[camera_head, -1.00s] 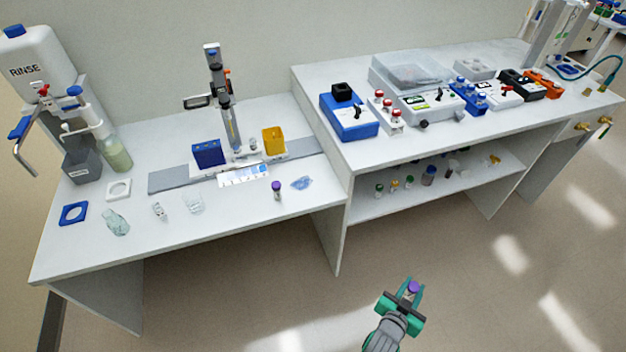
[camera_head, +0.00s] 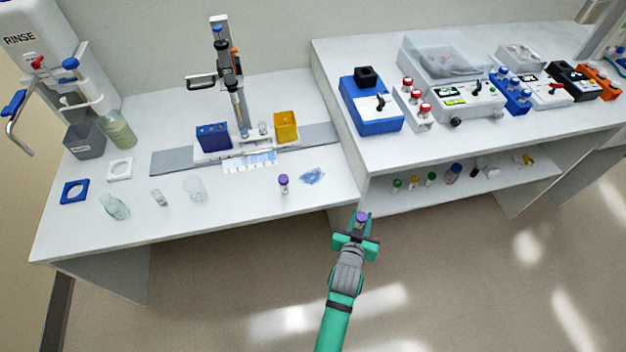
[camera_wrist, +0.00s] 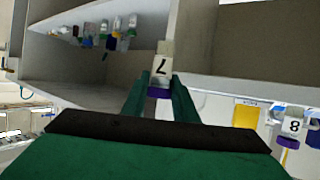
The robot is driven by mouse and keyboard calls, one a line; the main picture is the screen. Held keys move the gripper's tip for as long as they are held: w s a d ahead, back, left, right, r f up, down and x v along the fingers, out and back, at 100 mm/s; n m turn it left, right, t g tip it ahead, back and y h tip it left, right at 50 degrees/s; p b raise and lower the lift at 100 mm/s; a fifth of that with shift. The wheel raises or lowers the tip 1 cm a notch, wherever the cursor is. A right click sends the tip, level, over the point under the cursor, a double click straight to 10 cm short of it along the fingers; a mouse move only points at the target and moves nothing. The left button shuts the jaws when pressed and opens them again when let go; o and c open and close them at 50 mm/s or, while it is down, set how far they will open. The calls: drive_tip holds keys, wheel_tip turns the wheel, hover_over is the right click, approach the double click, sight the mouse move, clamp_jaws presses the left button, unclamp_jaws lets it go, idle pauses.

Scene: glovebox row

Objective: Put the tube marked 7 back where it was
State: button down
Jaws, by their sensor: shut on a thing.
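The tube marked 7 (camera_wrist: 161,68) has a purple cap and a white label with a black 7. My gripper (camera_head: 361,222) is shut on it, in the air in front of the benches. In the head view only the tube's purple cap (camera_head: 361,216) shows clearly between the fingers. In the wrist view the fingers (camera_wrist: 160,98) close around its cap end. A second purple-capped tube (camera_head: 284,184) stands upright on the left bench near its front edge. In the wrist view this tube bears an 8 (camera_wrist: 291,127).
The left bench (camera_head: 230,211) carries a blue box (camera_head: 213,137), a yellow box (camera_head: 286,127), glassware and a crumpled blue piece (camera_head: 312,175). The higher right bench (camera_head: 385,153) holds devices, with several vials on its lower shelf (camera_head: 400,203). The floor ahead is clear.

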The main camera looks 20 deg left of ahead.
drive_tip(key=s+a+r+n+g+y, duration=0.1)
drive_tip(key=s+a+r+n+y, duration=0.15)
drive_tip(key=a+r, duration=0.65)
drive_tip(key=s+a+r+n+y, duration=0.2)
drive_tip(key=s+a+r, duration=0.2)
drive_tip(key=a+r, duration=0.5)
drive_tip(key=shift+h, duration=0.25)
drive_tip(key=shift+w+d+f, duration=0.25)
drive_tip(key=shift+w+f, duration=1.65)
drive_tip(key=shift+w, duration=0.45)
drive_tip(key=shift+w+d+f, duration=0.2)
drive_tip(key=shift+w+f, duration=1.65)
drive_tip(key=shift+w, duration=0.5)
drive_tip(key=shift+w+d+f, duration=0.25)
drive_tip(key=shift+w+f, duration=1.65)
drive_tip(key=shift+w, duration=0.45)
drive_tip(key=shift+f, duration=0.15)
drive_tip(key=c, duration=1.4)
unclamp_jaws()
